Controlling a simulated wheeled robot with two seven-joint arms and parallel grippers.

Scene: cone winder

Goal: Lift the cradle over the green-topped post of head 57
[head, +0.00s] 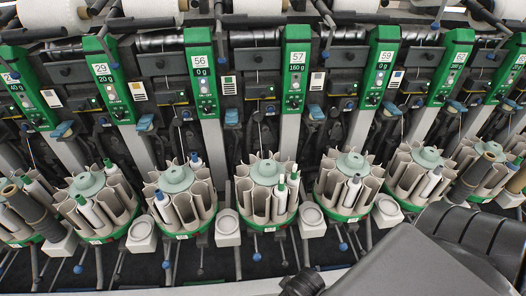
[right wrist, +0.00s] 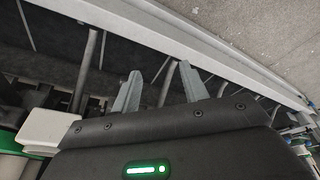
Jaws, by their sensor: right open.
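The green-topped post of head 57 (head: 294,70) stands upright near the middle of the head view, marked "57" and "160 g". White yarn packages (head: 258,6) show at the top edge on either side of it, cut off by the frame. The cradle of head 57 cannot be made out clearly there. My right gripper (right wrist: 160,72) is open in the right wrist view, its two grey fingers apart with nothing between them. It points towards a pale rail and the floor, away from the post. My left gripper is not in view.
Below the post stands a round magazine (head: 266,174) with bobbins in its pockets. Similar magazines and green-topped posts line up on both sides. Small white cups (head: 228,226) sit between the magazines. My dark right arm covers the lower right.

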